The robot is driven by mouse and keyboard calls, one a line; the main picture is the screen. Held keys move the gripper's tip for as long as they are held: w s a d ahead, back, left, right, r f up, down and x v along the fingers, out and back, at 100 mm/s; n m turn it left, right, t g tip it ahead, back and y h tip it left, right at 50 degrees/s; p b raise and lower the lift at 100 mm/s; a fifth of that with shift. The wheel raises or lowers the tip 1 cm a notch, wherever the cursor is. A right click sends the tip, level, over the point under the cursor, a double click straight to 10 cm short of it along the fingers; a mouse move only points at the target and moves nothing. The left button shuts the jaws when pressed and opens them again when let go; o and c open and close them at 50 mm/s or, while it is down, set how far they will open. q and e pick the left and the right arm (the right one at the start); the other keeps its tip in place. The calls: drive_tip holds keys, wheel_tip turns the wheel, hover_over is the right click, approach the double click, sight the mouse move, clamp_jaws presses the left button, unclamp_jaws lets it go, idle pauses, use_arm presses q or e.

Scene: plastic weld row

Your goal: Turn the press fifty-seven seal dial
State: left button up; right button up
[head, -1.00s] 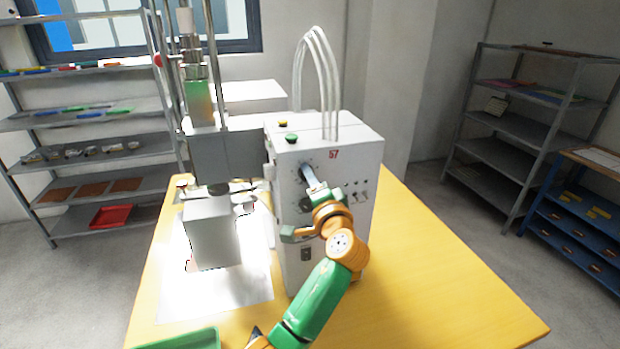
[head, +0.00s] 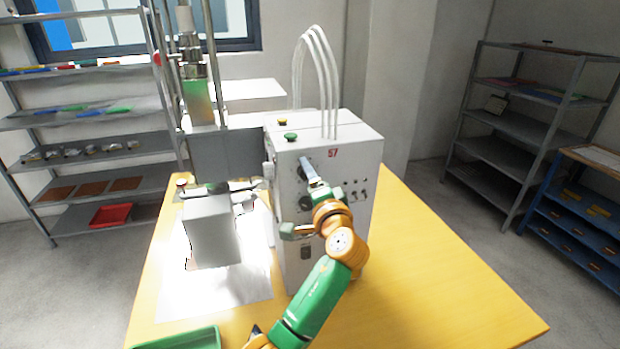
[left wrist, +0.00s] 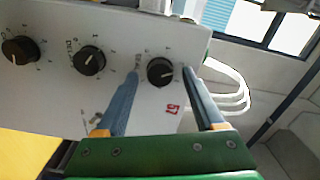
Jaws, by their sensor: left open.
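The press control box (head: 290,220) is a white cabinet with a red 57 on its front, standing on the yellow table. In the left wrist view, three black dials show on its face: the dial beside the 57 (left wrist: 160,71), a middle dial (left wrist: 89,60) and a far dial (left wrist: 20,50). Their small labels are too blurred to read surely. My left gripper (left wrist: 160,76) is open, with its two blue-grey fingers on either side of the dial beside the 57. Contact cannot be told. In the head view my left gripper (head: 308,168) partly hides the dials. My right gripper is not in view.
The press head and its grey block (head: 211,232) stand left of the box. A green tray (head: 190,338) lies at the table's front edge. The yellow table (head: 440,270) is clear to the right. Hoses (head: 325,75) rise from the box top. Shelves stand along both sides.

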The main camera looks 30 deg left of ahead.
use_arm(q)
drive_tip(key=b+v, duration=0.3)
drive_tip(key=v, duration=0.4)
drive_tip(key=shift+a, duration=0.1)
